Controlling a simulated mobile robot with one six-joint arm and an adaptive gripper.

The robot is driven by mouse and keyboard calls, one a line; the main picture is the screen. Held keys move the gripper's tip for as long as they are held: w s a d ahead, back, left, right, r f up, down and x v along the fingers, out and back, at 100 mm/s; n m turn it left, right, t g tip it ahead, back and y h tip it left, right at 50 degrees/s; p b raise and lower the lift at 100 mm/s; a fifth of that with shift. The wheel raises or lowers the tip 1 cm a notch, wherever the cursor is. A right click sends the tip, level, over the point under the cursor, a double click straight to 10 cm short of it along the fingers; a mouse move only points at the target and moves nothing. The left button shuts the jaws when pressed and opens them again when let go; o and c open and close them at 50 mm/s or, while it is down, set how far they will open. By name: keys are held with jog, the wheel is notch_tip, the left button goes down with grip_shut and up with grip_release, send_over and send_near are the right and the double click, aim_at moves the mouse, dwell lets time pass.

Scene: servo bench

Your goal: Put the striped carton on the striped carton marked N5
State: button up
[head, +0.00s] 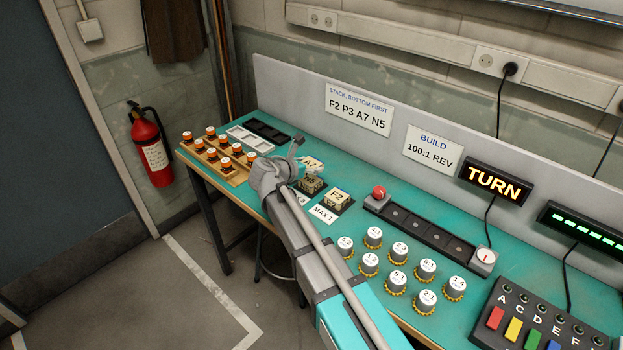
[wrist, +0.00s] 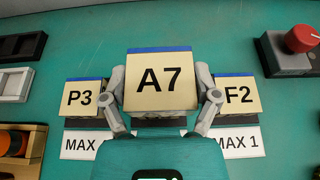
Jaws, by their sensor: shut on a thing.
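My gripper (wrist: 160,85) is shut on the carton marked A7 (wrist: 160,98), with one finger at each side. The A7 carton is tan with a blue stripe along its far edge, and looks nearer the camera than its neighbours. A tan carton marked P3 (wrist: 82,97) with a blue stripe stands to its left. A similar carton marked F2 (wrist: 238,96) stands to its right and also shows in the head view (head: 337,197). The A7 label shows beyond my arm in the head view (head: 313,162).
Dark pads with MAX plates (head: 323,213) lie at the cartons. A wall sign (head: 359,107) reads "STACK, BOTTOM FIRST F2 P3 A7 N5". Green bench is free beyond A7.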

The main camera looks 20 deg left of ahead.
aim_at(310, 180)
jog(key=shift+f, duration=0.1)
dwell(0.3)
jog(key=shift+w+a+f+b, duration=0.2)
jog(key=shift+w+f+b, duration=0.2)
jog(key=shift+f+b, duration=1.55)
jog(key=shift+f, duration=0.1)
jog(key=o, duration=1)
jog(key=shift+c, duration=0.2)
jog(key=shift+s+r, duration=0.15)
jog(key=shift+r, duration=0.1)
jog(key=p+v, duration=0.4)
jog(key=v, duration=0.7)
jog(key=shift+s+a+p, duration=0.2)
jog(key=shift+s+p, duration=0.05)
jog(key=shift+p, duration=0.05)
